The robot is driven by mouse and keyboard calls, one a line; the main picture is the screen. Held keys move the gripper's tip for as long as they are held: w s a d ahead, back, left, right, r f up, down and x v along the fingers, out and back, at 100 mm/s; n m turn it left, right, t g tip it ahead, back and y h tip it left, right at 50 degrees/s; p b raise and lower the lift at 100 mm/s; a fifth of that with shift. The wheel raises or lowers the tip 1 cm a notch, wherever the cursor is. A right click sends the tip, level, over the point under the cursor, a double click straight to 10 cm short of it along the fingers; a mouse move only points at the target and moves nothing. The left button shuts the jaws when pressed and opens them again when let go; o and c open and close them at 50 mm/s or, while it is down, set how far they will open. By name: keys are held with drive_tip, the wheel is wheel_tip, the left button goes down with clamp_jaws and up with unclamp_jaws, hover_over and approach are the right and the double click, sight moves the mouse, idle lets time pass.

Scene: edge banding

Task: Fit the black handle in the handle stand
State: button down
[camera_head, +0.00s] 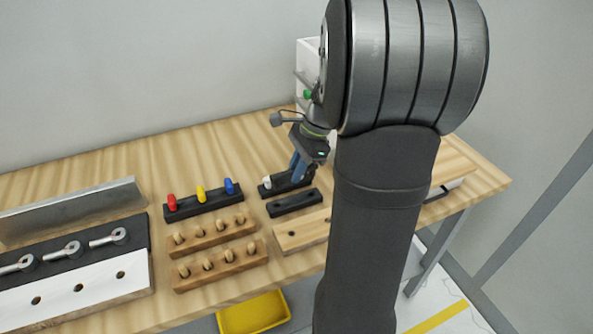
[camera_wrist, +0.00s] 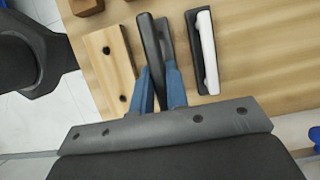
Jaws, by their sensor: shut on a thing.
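My gripper (camera_wrist: 161,75) has blue fingers shut on the black handle (camera_wrist: 149,42), a long dark bar seen in the wrist view. Right beside it lies an empty-looking black stand (camera_wrist: 168,42), partly hidden by the handle and fingers; I cannot tell whether they touch. The empty black stand also shows in the head view (camera_head: 294,204), in front of another black stand that holds a white handle (camera_head: 267,182). That white handle also shows in the wrist view (camera_wrist: 208,50). In the head view my gripper (camera_head: 298,172) is low over these stands, and the held handle is mostly hidden.
A wooden block with holes (camera_wrist: 107,65) lies left of the handle in the wrist view. A black rack with red, yellow and blue pieces (camera_head: 203,204) and two wooden racks with pegs (camera_head: 212,234) stand to the left in the head view. A yellow bin (camera_head: 254,314) sits below the table.

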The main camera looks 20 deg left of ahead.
drive_tip(key=shift+f, duration=2.5)
drive_tip(key=shift+f, duration=0.9)
idle(0.4)
drive_tip(key=c, duration=1.3)
unclamp_jaws()
drive_tip(key=shift+c, duration=0.2)
drive_tip(key=shift+r, duration=0.1)
drive_tip(key=shift+r, duration=2.4)
